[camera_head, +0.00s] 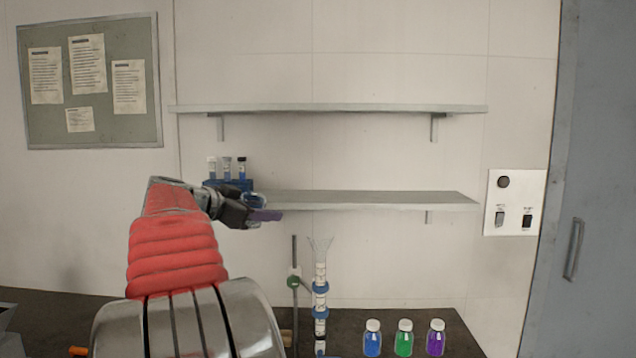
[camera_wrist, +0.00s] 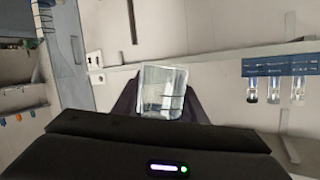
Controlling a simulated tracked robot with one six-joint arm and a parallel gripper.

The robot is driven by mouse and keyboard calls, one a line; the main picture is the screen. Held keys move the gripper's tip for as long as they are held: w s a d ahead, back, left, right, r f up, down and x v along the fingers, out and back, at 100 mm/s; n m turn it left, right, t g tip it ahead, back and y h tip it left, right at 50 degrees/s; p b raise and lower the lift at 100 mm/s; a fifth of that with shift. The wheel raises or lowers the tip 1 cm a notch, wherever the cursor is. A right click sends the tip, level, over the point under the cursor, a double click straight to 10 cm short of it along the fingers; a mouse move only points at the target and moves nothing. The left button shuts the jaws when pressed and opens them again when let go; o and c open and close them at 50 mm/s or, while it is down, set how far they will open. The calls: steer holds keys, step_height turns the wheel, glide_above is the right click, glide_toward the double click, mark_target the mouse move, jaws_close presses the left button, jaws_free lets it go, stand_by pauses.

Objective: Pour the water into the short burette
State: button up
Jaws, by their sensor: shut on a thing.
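My gripper (camera_head: 262,211) is raised in front of the left end of the lower shelf, above and left of the burette. It is shut on a clear glass beaker (camera_wrist: 155,88), seen between the dark fingers in the wrist view; only a little of the beaker (camera_head: 254,197) shows behind the fingers in the head view. I cannot make out the water level in it. A burette (camera_head: 320,272) with a clear funnel top (camera_head: 320,245) and blue bands stands upright on the dark bench. Its lower end is cut off by the picture edge.
A blue rack of vials (camera_head: 229,184) is on the lower shelf (camera_head: 370,199), close behind my gripper. Bench (camera_head: 462,337) is clear at right.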

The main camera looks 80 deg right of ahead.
steer(key=s+r+m+g, duration=0.1)
steer(key=s+r, duration=0.2)
steer(key=s, duration=0.3)
steer(key=s+d+r+m+g, duration=0.1)
steer(key=s+r, duration=0.3)
steer(key=s, duration=0.3)
steer(key=shift+s+r+m+y, duration=0.25)
steer(key=shift+m+y, duration=0.15)
steer(key=shift+m, duration=0.9)
steer(key=shift+w+d+f, duration=0.1)
steer(key=shift+w+f, duration=0.05)
steer(key=shift+f, duration=0.95)
steer(key=shift+w+d+f, duration=0.1)
steer(key=shift+f, duration=0.95)
